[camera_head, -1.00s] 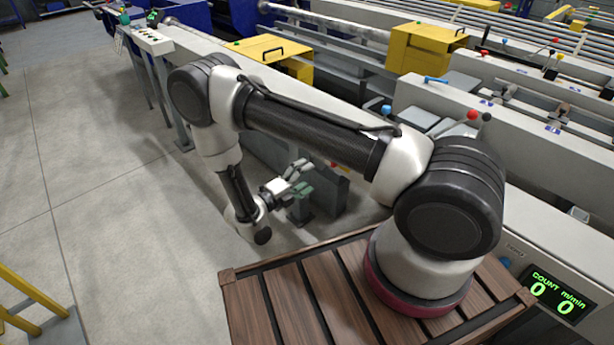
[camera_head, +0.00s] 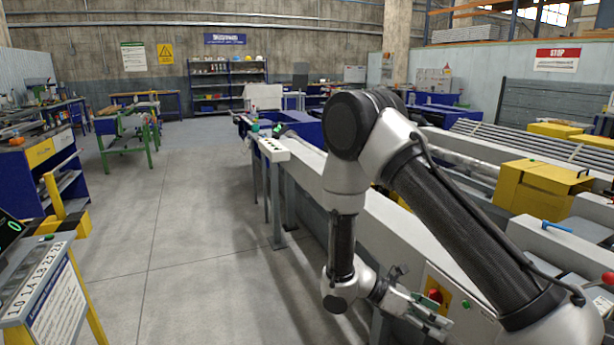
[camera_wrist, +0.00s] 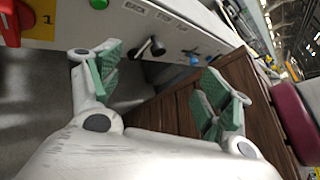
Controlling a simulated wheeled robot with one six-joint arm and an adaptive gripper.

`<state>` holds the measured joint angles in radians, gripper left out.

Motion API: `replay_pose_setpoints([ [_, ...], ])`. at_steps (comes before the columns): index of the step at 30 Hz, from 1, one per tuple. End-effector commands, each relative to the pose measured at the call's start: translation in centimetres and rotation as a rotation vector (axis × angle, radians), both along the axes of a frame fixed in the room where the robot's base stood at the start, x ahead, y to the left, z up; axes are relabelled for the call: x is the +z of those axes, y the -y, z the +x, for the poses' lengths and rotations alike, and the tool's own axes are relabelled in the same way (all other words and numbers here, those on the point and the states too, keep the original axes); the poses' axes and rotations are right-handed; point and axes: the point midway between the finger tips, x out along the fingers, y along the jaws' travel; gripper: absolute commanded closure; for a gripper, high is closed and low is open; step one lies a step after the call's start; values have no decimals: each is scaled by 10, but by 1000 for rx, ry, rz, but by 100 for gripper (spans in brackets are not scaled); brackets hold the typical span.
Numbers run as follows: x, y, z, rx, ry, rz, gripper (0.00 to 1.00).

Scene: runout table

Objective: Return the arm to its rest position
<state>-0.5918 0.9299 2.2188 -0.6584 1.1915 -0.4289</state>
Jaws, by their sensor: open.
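My gripper (camera_head: 436,318) hangs at the end of my bent arm, low in front of the side of the runout table (camera_head: 385,235). In the wrist view my gripper (camera_wrist: 165,95) is open, its two green-padded fingers wide apart with nothing between them. Past the fingers, the wrist view shows a pale machine panel with a black lever knob (camera_wrist: 157,47) and a blue button (camera_wrist: 194,60). A brown slatted wooden surface (camera_wrist: 190,95) lies behind the right finger.
A yellow panel with a red button (camera_head: 435,296) is close beside my gripper. A yellow box (camera_head: 541,188) sits on the machine at right. The grey floor (camera_head: 190,220) to the left is clear. A sloped label stand (camera_head: 45,285) is at lower left.

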Motion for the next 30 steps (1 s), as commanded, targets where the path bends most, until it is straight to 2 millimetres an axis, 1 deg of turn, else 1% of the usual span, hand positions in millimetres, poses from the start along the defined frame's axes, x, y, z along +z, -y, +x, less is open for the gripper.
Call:
replay_pose_setpoints([
  [1,20,1,-3,-89,96,37,21],
  [6,78,3,-24,-425,409,154,21],
  [12,139,6,-47,-793,717,294,21],
  [18,195,12,-71,-1100,967,455,21],
  [24,246,26,-97,-1301,1184,644,21],
  [30,290,46,-118,-1370,1391,784,21],
])
